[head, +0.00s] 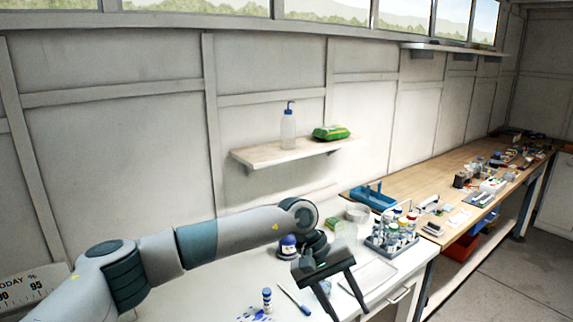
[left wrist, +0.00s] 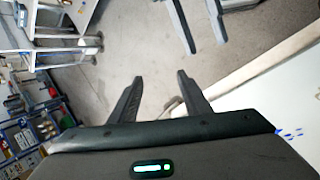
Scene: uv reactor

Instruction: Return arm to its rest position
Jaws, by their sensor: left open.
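My left arm (head: 230,235) reaches in from the left above the white bench. My left gripper (head: 348,312) is over the front of the bench, fingers apart and pointing down toward the front. In the left wrist view its two fingers (left wrist: 160,76) are spread with nothing between them, and grey floor shows beyond. My right gripper is not in view.
The white bench (head: 385,287) holds a rack of bottles (head: 392,237), a blue-capped vial (head: 267,298), a pen (head: 294,299) and blue stains. A wall shelf (head: 270,154) carries a wash bottle (head: 288,130) and green pack (head: 331,132). A cluttered wooden bench (head: 410,185) stands right.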

